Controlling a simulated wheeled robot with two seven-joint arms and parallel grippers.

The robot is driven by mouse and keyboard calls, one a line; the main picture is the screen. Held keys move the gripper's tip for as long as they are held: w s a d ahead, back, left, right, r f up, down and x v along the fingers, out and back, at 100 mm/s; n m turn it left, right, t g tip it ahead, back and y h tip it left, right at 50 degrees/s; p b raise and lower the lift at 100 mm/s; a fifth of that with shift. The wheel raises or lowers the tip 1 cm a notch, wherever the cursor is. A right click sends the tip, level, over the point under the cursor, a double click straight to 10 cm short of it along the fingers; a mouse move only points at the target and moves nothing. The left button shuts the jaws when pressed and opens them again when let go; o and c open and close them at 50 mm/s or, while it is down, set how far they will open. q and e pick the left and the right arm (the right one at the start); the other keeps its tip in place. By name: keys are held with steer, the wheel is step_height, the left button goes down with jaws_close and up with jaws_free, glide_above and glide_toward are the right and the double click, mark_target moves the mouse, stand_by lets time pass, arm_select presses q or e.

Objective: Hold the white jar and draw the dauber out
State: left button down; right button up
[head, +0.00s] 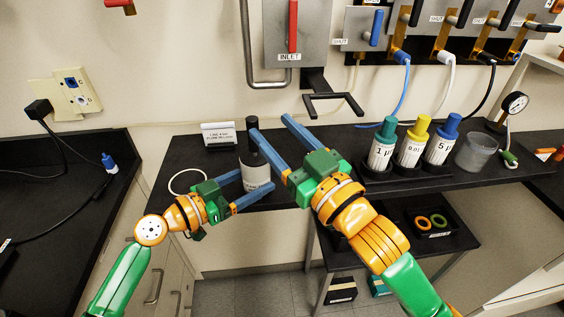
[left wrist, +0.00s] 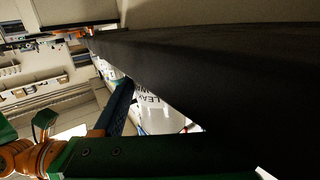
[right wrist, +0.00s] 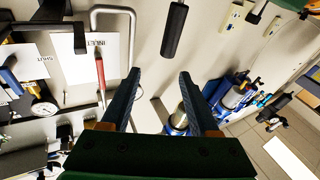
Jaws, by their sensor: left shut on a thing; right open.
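The white jar (head: 257,178) stands at the front left of the black bench, with a label on its side. My left gripper (head: 257,179) is shut on it from the left and front. In the left wrist view the labelled jar (left wrist: 158,112) shows beside a blue finger. The dark dauber (head: 252,150) stands up out of the jar's top. My right gripper (head: 271,127) is open and empty, its fingers near the dauber's upper end and to its right. The right wrist view shows a black cylinder (right wrist: 174,32), probably the dauber, beyond the fingertips and not between them. The jar's mouth is hidden.
A white card (head: 218,133) stands behind the jar and a white loop (head: 187,182) lies to its left. Bottles with green (head: 383,147), yellow and blue caps stand to the right, beside a clear cup (head: 476,152). A panel with a black crossbar (head: 333,103) hangs behind.

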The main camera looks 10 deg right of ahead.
mark_target(255, 156)
step_height(255, 156, down, 4)
steer(key=s+f+m+g, duration=0.1)
steer(key=s+g, duration=0.1)
steer(key=shift+h, duration=0.3)
steer(key=x, duration=1.1)
steer(key=shift+w+r, duration=0.3)
steer(key=shift+r, duration=0.05)
steer(key=c, duration=0.9)
jaws_close()
